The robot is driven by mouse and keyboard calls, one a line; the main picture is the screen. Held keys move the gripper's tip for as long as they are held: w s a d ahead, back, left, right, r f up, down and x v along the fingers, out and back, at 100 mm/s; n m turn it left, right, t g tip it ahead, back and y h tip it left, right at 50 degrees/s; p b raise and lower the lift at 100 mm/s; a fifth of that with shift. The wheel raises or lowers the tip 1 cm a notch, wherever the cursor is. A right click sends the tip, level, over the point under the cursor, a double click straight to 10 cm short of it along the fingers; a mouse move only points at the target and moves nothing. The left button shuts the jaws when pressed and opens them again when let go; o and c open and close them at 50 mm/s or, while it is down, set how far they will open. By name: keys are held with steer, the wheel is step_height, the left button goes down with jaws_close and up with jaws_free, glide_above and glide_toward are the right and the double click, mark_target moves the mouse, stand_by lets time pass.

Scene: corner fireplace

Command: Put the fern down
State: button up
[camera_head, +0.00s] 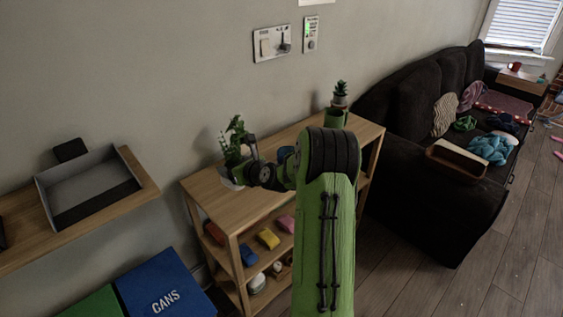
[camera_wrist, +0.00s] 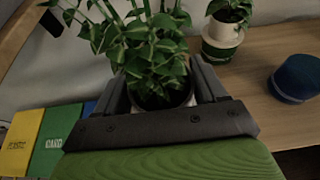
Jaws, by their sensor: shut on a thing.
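The fern (camera_head: 236,137) is a leafy green plant in a small pale pot, over the left end of the wooden shelf's top (camera_head: 205,185) in the head view. My gripper (camera_wrist: 160,82) is shut on the fern's pot, with one finger on each side. The fern's leaves (camera_wrist: 150,45) fill the space between and beyond the fingers in the wrist view. The pot is mostly hidden by leaves and my gripper. I cannot tell whether its base touches the shelf top.
A second potted plant (camera_head: 340,95) stands at the shelf's far right end. A blue cup (camera_wrist: 297,78) stands on the top, right of the fern. Bins, including a blue CANS bin (camera_head: 165,288), stand left of the shelf. A tray (camera_head: 92,190) sits on a wall ledge. A dark sofa (camera_head: 420,140) is at right.

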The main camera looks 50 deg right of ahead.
step_height(320, 180, down, 9)
steer(key=b, duration=0.3)
steer(key=shift+f, duration=0.2)
steer(key=shift+r, duration=0.1)
